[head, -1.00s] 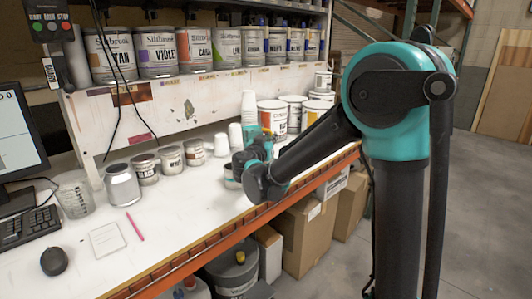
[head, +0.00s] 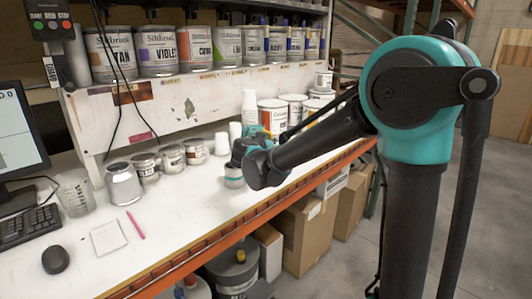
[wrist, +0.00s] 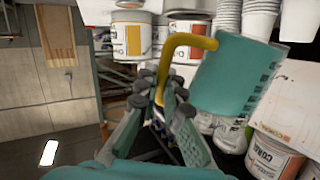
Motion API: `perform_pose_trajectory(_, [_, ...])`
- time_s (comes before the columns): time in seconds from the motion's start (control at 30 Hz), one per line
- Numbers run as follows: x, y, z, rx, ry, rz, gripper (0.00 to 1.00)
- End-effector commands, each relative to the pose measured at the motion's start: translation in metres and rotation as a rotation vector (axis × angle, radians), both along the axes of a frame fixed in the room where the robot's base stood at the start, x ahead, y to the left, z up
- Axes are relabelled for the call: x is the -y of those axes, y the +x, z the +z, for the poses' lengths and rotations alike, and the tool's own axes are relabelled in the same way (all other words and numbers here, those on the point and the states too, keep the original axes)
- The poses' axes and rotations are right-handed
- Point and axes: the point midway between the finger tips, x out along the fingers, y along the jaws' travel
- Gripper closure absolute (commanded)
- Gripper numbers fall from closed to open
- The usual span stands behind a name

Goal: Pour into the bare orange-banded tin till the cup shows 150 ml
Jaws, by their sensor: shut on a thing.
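My gripper (wrist: 160,103) is shut on the yellow handle of a teal cup (wrist: 228,75) with dark scale marks, which fills the right middle of the wrist view. The liquid level in it cannot be read. In the head view my gripper (head: 250,143) is above the bench, partly hidden by my arm. A small pale tin with a teal band (head: 234,176) shows just below it. A white tin with an orange label (head: 272,115) stands behind, among larger tins; an orange-marked tin (wrist: 132,40) also shows in the wrist view. I cannot tell which tin is the bare one.
A clear beaker (head: 76,195), keyboard (head: 28,226), mouse (head: 55,260) and pink pen (head: 135,224) are left. Large tins fill the shelf above. The front middle is clear.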

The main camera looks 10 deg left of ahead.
Motion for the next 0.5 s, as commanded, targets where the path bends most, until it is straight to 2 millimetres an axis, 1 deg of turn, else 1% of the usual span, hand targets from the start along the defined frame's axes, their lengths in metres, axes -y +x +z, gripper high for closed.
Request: perform_pose_trajectory(0.5, [-0.0008,-0.0005,-0.0059,-0.032,0.046,0.002,1.0])
